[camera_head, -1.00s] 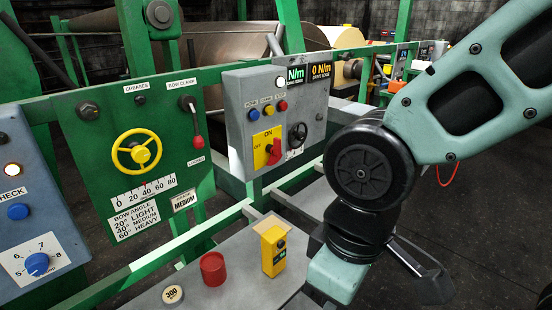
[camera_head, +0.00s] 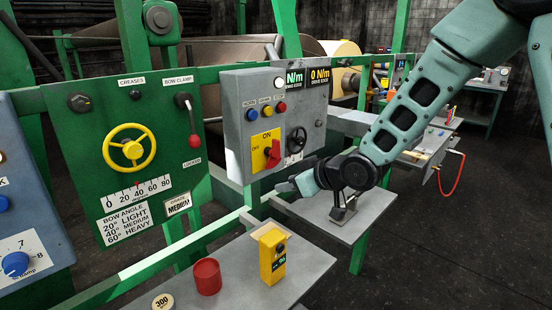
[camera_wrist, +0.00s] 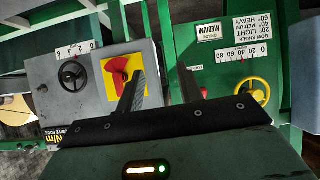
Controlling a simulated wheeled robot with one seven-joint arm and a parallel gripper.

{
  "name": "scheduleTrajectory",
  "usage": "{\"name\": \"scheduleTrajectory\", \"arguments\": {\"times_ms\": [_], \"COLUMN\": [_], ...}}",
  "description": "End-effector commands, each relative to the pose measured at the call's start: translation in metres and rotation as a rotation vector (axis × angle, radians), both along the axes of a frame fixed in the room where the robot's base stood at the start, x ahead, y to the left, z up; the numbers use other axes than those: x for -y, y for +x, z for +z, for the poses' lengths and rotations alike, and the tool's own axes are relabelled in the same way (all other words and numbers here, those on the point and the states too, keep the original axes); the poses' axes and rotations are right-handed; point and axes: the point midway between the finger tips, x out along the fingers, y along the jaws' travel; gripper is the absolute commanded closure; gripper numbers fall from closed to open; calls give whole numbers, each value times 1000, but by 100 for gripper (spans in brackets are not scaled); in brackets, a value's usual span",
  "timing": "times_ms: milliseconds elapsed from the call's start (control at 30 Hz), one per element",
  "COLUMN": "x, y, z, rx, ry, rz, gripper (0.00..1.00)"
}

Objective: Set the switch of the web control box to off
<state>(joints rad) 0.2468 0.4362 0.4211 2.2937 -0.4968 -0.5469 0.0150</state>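The web control box (camera_head: 240,105) is a grey box left of centre in the head view. Its red switch (camera_head: 273,153) sits on a yellow plate (camera_head: 257,143) marked ON at the top and OFF at the left. The handle stands roughly upright, seemingly toward ON. In the wrist view the scene is upside down, with the red switch (camera_wrist: 117,72) just left of one finger. My gripper (camera_wrist: 161,69) is open and empty, its two dark fingers apart, facing the panel. In the head view my gripper (camera_head: 287,187) is below and right of the switch, apart from it.
Left of the box is a green panel (camera_head: 100,130) with a yellow handwheel (camera_head: 128,149) and a red-tipped bow clamp lever (camera_head: 194,141). A black knob (camera_head: 297,139) is right of the switch. Below, a grey table (camera_head: 235,275) holds a red cylinder (camera_head: 207,277) and a yellow device (camera_head: 272,262).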

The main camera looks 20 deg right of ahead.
Motion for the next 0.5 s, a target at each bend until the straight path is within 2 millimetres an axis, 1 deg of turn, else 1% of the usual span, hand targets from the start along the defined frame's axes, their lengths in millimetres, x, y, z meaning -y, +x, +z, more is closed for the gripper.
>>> {"name": "scheduleTrajectory", "arguments": {"times_ms": [33, 100, 200, 233, 300, 367, 433, 500], "x": [21, 44, 73, 81, 94, 102, 106, 105], "y": [20, 39, 56, 58, 62, 63, 64, 67], "z": [-12, -11, -8, -6, -4, -1, 1, 3], "rx": [67, 173, 300, 330, 387, 421, 442, 449], "ry": [57, 133, 221, 243, 283, 306, 321, 326], "rz": [-17, -21, -24, -25, -26, -26, -26, -23], "gripper": [63, 63, 63, 63, 63, 63, 63, 63]}}
